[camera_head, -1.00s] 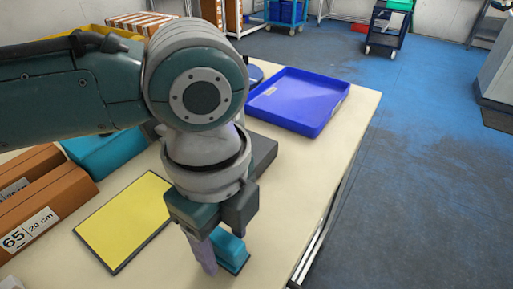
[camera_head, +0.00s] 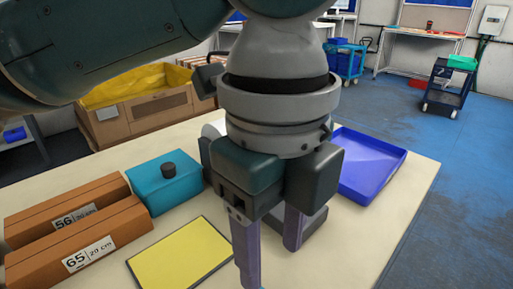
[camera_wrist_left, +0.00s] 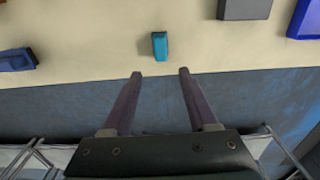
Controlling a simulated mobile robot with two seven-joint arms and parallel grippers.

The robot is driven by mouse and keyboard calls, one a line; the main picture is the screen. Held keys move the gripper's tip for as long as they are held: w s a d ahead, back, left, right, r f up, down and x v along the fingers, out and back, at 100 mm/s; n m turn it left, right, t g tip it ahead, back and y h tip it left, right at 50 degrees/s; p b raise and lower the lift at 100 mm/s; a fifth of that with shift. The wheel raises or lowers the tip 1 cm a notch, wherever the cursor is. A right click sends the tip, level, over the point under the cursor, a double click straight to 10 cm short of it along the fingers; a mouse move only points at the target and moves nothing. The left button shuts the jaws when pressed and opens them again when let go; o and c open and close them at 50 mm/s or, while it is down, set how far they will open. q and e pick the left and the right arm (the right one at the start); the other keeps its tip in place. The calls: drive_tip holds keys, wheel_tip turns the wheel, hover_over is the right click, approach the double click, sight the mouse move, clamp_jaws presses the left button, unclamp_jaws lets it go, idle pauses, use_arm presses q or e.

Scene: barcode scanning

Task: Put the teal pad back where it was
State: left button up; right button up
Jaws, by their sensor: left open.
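The small teal pad (camera_wrist_left: 160,45) lies on the tabletop near its edge in the left wrist view, standing clear of other objects. My left gripper (camera_wrist_left: 160,73) is open and empty. Its two purple fingers point toward the table, and the pad appears just beyond the gap between their tips, apart from them. In the head view my left gripper (camera_head: 271,268) hangs over the front of the table and the pad is hidden or cut off at the bottom edge. My right gripper is in neither view.
A yellow-topped panel (camera_head: 182,258), a teal box with a black knob (camera_head: 150,190) and brown cartons (camera_head: 85,245) stand left. A blue tray (camera_head: 372,165) lies right. A dark grey block (camera_wrist_left: 245,9) sits near the pad. A dark blue object (camera_wrist_left: 18,60) lies left.

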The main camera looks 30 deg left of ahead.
use_arm(q)
drive_tip(key=s+d+f+n+t+h, duration=0.25)
drive_tip(key=s+d+n+h, duration=0.2)
drive_tip(key=n, duration=0.25)
drive_tip(key=s+a+f+n+y, duration=0.2)
drive_tip(key=s+a+n, duration=0.1)
drive_tip(key=a+n, duration=0.3)
drive_tip(key=s+a+f+n+t+y, duration=0.1)
drive_tip(key=s+a+f+n+y, duration=0.1)
drive_tip(key=s+a+n, duration=0.2)
drive_tip(key=a+n, duration=0.2)
drive_tip(key=a, duration=0.2)
drive_tip(key=shift+s+a+n, duration=0.15)
drive_tip(key=shift+s+n, duration=0.15)
drive_tip(key=shift+n, duration=0.1)
drive_tip(key=shift+y, duration=0.25)
wheel_tip(320, 180, up, 45)
drive_tip(key=p, duration=4.4)
drive_tip(key=shift+f+p, duration=0.2)
drive_tip(key=shift+p, duration=0.2)
